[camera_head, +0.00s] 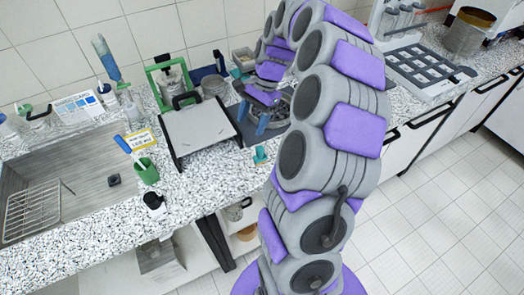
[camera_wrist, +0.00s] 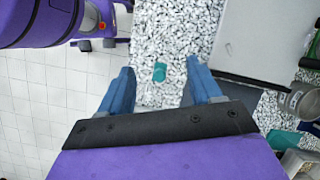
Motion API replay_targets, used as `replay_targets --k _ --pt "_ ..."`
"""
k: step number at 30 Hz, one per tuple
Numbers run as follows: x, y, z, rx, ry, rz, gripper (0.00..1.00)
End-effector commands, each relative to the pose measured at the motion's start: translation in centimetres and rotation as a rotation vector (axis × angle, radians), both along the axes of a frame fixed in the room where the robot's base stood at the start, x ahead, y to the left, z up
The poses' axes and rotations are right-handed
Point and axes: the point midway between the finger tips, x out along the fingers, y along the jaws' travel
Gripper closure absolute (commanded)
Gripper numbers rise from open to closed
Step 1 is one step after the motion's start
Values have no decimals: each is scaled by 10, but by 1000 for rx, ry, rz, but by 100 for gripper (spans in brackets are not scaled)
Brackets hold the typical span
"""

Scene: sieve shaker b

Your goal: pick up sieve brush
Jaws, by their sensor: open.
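A small teal object (camera_head: 261,155), which looks like the sieve brush, lies on the speckled counter near its front edge. In the wrist view the brush (camera_wrist: 160,72) appears between my two blue fingers, close to the counter edge. My gripper (camera_head: 262,122) is open and empty. In the wrist view my gripper (camera_wrist: 158,70) has a finger on either side of the brush in the picture, with no contact visible. How high it is above the brush is hard to tell.
A grey-topped flat device (camera_head: 200,128) stands left of the brush. A green-framed stand (camera_head: 169,80) is behind it. A sink (camera_head: 85,185) and a green cup (camera_head: 147,171) are farther left. A black rack (camera_head: 425,70) stands at right. Tiled floor lies in front.

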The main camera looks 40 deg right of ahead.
Motion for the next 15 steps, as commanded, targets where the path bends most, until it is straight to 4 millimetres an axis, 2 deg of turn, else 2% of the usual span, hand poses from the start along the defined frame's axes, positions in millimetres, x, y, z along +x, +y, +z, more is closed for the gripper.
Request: replay_targets --k 1,3,9,12,15 --pt "1 -21 -5 8 20 -83 36" --pt "-1 -46 -11 14 41 -183 36" --pt "-8 -92 -28 32 84 -350 36" --pt "-10 -98 -37 36 92 -375 36" --pt "-8 -94 -52 37 92 -377 36"
